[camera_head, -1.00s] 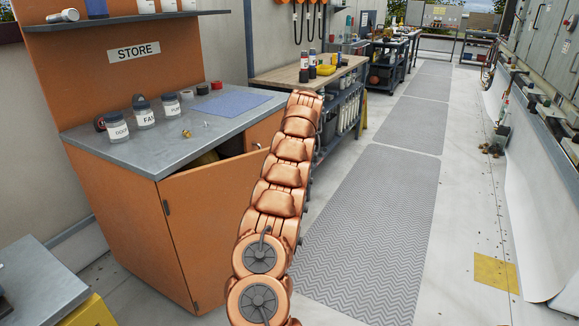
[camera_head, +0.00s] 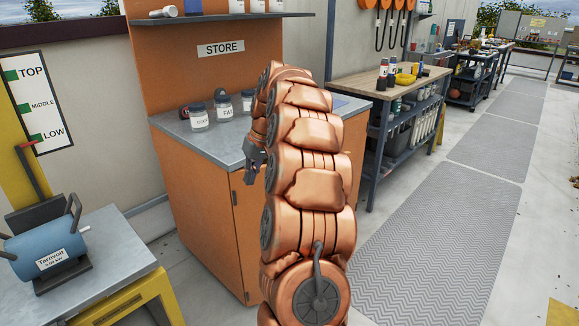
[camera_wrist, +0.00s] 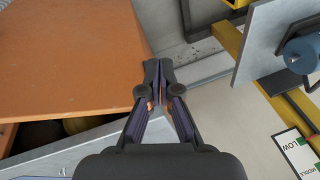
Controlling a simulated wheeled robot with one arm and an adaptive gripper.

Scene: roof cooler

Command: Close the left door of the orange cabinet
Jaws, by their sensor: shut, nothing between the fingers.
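The orange cabinet (camera_head: 200,205) stands left of centre under a grey counter. Its left door (camera_head: 246,235) shows only as a strip beside my arm, with a small dark fitting near its top. In the wrist view, the orange door panel (camera_wrist: 70,60) stands ajar. A dark wedge-shaped gap with rounded objects inside lies between it and the counter, narrowing toward my fingers. My gripper (camera_head: 251,180) is by the counter's front edge. In the wrist view its fingertips (camera_wrist: 158,66) are shut and empty beside the panel's right edge; contact cannot be told. My arm hides the door's free side.
Labelled jars (camera_head: 223,104) stand on the counter (camera_head: 185,127), below a shelf (camera_head: 215,18). A blue motor (camera_head: 48,250) sits on a side table (camera_head: 115,250) at the left. A workbench (camera_head: 375,92) stands at the right. The patterned floor mat (camera_head: 430,220) is clear.

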